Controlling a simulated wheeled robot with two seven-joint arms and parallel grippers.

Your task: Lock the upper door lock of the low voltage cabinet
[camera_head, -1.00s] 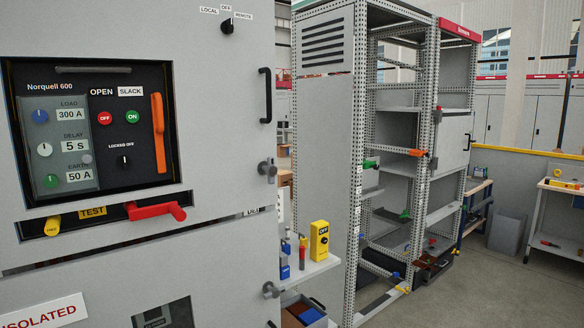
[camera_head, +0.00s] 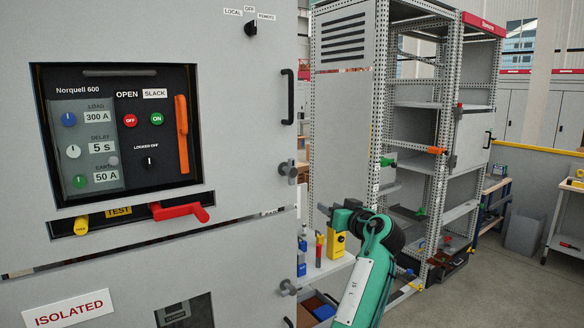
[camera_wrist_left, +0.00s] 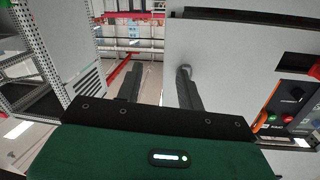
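The low voltage cabinet (camera_head: 240,110) fills the left of the head view, its door flat and seemingly closed. The upper door lock (camera_head: 289,170) is a grey knob at the door's right edge. A similar lower lock (camera_head: 287,288) sits below it. My left gripper (camera_head: 328,222) is right of the door edge and below the upper lock, apart from it, fingers pointing left. In the left wrist view its two dark fingers (camera_wrist_left: 158,84) are spread with nothing between them. A rounded grey knob (camera_wrist_left: 184,69) shows by the right-hand fingertip; which lock it is I cannot tell. My right gripper is not in view.
A red handle (camera_head: 180,212) sticks out from the cabinet front, and a black door handle (camera_head: 288,97) stands above the upper lock. A shelf with a yellow box (camera_head: 336,244) lies behind my gripper. A perforated open rack (camera_head: 380,130) stands to the right.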

